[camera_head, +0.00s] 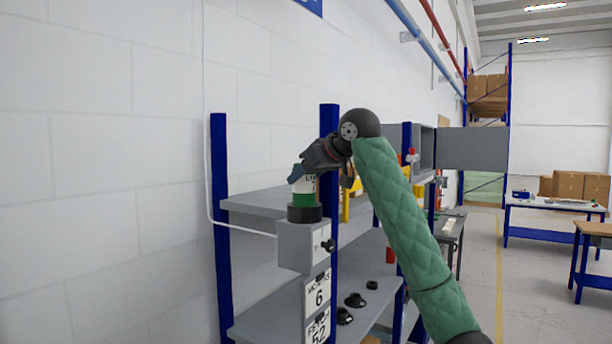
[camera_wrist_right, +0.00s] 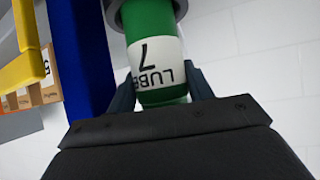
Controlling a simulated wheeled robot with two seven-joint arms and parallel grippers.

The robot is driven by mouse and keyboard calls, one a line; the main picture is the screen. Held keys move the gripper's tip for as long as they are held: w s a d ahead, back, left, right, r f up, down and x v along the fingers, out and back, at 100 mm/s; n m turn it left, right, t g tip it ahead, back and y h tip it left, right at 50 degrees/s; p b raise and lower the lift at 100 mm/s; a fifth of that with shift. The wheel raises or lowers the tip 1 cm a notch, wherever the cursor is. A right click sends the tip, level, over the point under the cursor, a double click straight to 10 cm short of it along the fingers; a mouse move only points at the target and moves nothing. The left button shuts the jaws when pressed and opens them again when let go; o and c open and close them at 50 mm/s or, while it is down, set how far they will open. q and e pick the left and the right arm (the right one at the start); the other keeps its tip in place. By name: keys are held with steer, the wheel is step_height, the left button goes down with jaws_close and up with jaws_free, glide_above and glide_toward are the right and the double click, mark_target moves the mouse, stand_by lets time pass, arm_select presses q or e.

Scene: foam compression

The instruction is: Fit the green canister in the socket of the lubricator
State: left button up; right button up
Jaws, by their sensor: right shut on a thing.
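The socket's rim partly shows at the top there. My left gripper is not in view.
A blue-framed grey shelf (camera_head: 265,200) stands right behind the lubricator, with black round parts (camera_head: 355,300) on its lower board. Blue uprights (camera_head: 219,230) flank it. A white block wall (camera_head: 100,150) is on the left. Signs (camera_head: 318,292) hang below the box.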

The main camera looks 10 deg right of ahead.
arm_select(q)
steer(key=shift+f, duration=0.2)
arm_select(e)
steer(key=shift+f, duration=0.45)
arm_select(q)
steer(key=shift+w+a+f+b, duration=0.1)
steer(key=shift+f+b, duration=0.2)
steer(key=shift+b, duration=0.3)
arm_select(e)
steer(key=shift+d+f, duration=0.35)
steer(key=shift+f, duration=0.4)
steer(key=o, duration=1.2)
steer(key=shift+w+d+f, duration=0.1)
steer(key=shift+c, duration=0.2)
steer(key=shift+o, duration=0.3)
steer(key=shift+s+a+r, duration=0.2)
steer(key=shift+s+a, duration=0.1)
steer(key=shift+a, duration=0.4)
steer(key=shift+w+d, duration=0.2)
steer(key=shift+d, duration=0.1)
steer(key=shift+s+r, duration=0.1)
steer(key=shift+r, duration=0.1)
arm_select(q)
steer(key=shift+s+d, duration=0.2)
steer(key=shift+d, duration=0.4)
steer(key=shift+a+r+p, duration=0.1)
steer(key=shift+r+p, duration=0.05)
steer(key=shift+p, duration=0.15)
arm_select(e)
steer(key=shift+r, duration=0.1)
